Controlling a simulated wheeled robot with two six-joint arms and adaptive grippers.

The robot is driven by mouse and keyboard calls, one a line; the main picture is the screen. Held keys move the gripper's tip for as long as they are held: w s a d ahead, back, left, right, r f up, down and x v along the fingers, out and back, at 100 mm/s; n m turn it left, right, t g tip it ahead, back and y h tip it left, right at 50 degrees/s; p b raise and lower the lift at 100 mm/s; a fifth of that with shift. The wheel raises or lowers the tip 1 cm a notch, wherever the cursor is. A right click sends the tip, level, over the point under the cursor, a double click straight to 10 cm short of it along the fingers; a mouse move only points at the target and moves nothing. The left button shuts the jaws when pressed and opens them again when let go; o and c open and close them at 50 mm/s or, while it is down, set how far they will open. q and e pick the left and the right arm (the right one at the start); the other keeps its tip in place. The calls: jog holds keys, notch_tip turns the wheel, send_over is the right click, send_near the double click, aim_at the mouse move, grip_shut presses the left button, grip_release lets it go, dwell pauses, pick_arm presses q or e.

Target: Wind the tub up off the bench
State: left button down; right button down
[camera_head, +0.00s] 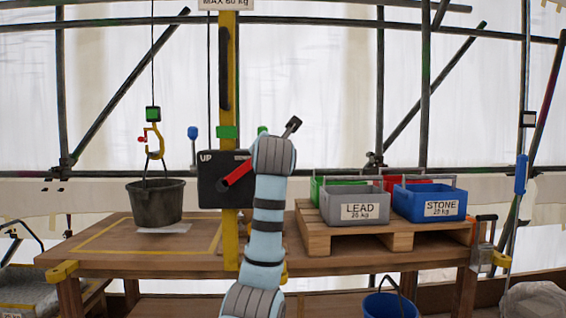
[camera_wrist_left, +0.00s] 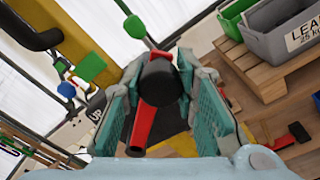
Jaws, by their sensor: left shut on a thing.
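The tub (camera_head: 155,203) is a dark bucket under the yellow hook (camera_head: 154,141), its bail on the hook and the cable running up. It looks upright, with its base at or just above the bench; I cannot tell whether they touch. The winch box (camera_head: 211,181), marked UP, sits on the yellow post with a red crank (camera_head: 238,174). My left gripper (camera_wrist_left: 162,75) is shut on the crank's black grip, with the red crank arm (camera_wrist_left: 143,128) below it in the left wrist view. In the head view my own arm hides its fingers. My right gripper is not in view.
The bench (camera_head: 120,262) has a yellow outline on its left part and a pale patch by the tub. A pallet (camera_head: 318,240) on the right holds several bins, including LEAD (camera_head: 355,195) and STONE (camera_head: 430,192). A blue bucket (camera_head: 390,304) stands low in front.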

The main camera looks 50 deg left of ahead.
pick_arm(q)
jog(key=shift+s+a+r+n, duration=0.15)
jog(key=shift+s+r+n, duration=0.05)
jog(key=shift+r+n, duration=0.1)
jog(key=c, duration=1.3)
grip_release()
jog(key=shift+w, duration=0.1)
jog(key=v, duration=1.2)
jog(key=shift+f, duration=0.1)
